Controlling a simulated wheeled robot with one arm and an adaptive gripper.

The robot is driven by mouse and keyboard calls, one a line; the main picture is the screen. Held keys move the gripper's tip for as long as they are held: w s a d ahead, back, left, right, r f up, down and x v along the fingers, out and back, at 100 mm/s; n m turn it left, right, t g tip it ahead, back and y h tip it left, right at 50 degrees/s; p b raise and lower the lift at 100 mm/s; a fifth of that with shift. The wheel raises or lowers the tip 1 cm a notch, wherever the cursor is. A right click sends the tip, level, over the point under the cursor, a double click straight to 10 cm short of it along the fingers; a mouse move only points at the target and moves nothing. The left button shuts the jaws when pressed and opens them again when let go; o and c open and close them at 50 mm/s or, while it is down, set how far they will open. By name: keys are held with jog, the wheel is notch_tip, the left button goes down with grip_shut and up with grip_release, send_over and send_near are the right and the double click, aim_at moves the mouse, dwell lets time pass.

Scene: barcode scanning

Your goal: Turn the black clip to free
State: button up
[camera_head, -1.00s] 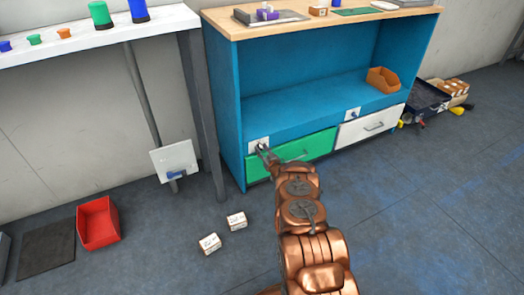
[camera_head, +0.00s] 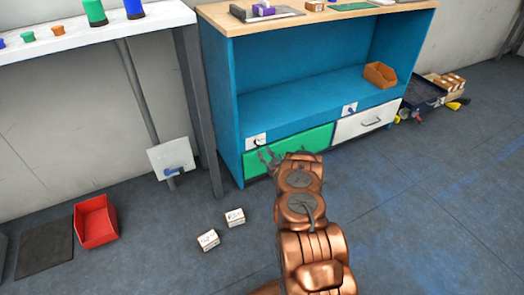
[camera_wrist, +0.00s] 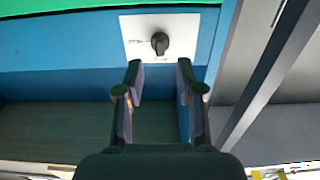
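The black clip (camera_head: 257,143) sits on a small white plate (camera_head: 249,142) at the upper left of the green drawer (camera_head: 306,145). In the wrist view the black clip (camera_wrist: 160,43) is a dark knob on its white plate (camera_wrist: 190,24), with small unreadable marks to its left. My gripper (camera_wrist: 160,76) is open, its two fingers apart and empty, pointing at the clip without touching it.
A white drawer (camera_head: 358,127) with a blue clip (camera_head: 351,109) above it is to the right. White boxes (camera_head: 235,217) and a red bin (camera_head: 96,222) lie on the floor.

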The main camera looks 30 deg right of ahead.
jog(key=s, duration=0.6)
jog(key=shift+a, duration=0.25)
dwell(0.3)
